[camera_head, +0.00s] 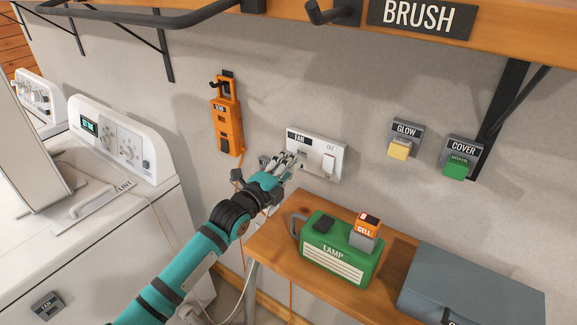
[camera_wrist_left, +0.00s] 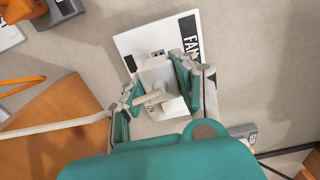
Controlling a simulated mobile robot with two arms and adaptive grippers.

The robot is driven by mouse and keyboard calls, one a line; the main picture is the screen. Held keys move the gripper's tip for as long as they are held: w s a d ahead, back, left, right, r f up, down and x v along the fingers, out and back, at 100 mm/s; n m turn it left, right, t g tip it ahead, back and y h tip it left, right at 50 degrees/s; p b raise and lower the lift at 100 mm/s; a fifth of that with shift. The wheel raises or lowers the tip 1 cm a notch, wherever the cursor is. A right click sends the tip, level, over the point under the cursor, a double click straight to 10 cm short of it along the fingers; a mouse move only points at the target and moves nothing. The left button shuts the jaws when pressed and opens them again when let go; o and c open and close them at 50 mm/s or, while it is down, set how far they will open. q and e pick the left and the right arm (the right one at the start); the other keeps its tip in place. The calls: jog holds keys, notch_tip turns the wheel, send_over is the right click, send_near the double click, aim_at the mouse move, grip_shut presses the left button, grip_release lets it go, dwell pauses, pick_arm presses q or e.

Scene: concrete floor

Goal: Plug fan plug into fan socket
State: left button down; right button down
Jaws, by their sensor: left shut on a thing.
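My left gripper (camera_head: 287,162) is at the left part of this plate. In the left wrist view my left gripper (camera_wrist_left: 158,87) is shut on the pale fan plug (camera_wrist_left: 155,73), which is in front of the plate. Small dark openings show just beyond the plug. I cannot tell whether the plug touches the plate or sits in it. My right gripper is not in view.
An orange device (camera_head: 228,125) hangs left of the socket. A wooden bench (camera_head: 268,240) below bears a green lamp box (camera_head: 338,250), an orange cell (camera_head: 369,222) and a grey case (camera_head: 470,285). GLOW (camera_head: 400,148) and COVER (camera_head: 457,168) buttons are right. White machines (camera_head: 95,215) stand left.

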pick_arm(q)
jog(key=shift+w, duration=0.1)
dwell(0.3)
jog(key=shift+w+d+b, duration=0.25)
jog(key=shift+b, duration=0.1)
jog(key=shift+w+d, duration=0.15)
jog(key=shift+w, duration=0.1)
jog(key=shift+w+d+b, duration=0.4)
jog(key=shift+w+b, duration=0.2)
jog(key=shift+b, duration=0.15)
jog(key=c, duration=0.9)
grip_release()
jog(key=shift+s+a+f, duration=0.1)
jog(key=shift+s+a, duration=0.25)
jog(key=shift+s, duration=0.15)
jog(key=v, duration=1)
jog(key=shift+s+a, duration=0.25)
jog(key=shift+s, duration=0.1)
